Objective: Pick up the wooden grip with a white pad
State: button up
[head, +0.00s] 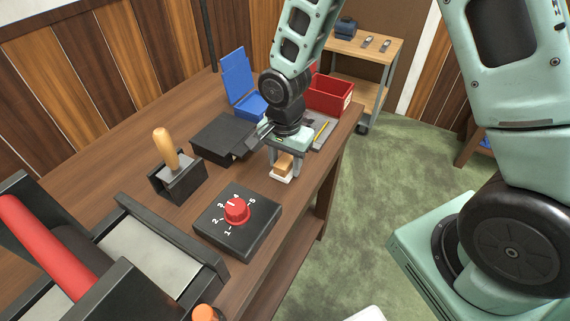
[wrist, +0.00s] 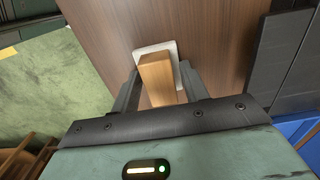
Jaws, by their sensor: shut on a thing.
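The wooden grip (head: 284,164) with its white pad (head: 281,177) is below my gripper (head: 285,160) near the right edge of the table in the head view. In the wrist view, the wooden grip (wrist: 158,76) stands between the two fingers of my gripper (wrist: 158,85), with the white pad (wrist: 167,48) at its far end. The fingers are shut on the wooden block's sides. Whether the pad touches the table top cannot be told.
The wooden table (head: 130,130) bears a black box with a red dial (head: 238,211), a wooden-handled lever (head: 167,150), a dark flat box (head: 222,138), a blue open case (head: 240,80) and a red bin (head: 330,95). Table top is clear just around the grip.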

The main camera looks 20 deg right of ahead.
aim_at(285, 160)
jog(key=shift+r, duration=0.1)
notch_tip(285, 160, up, 10)
jog(key=shift+f, duration=0.1)
dwell(0.3)
jog(key=shift+o, duration=1.1)
jog(key=shift+c, duration=0.4)
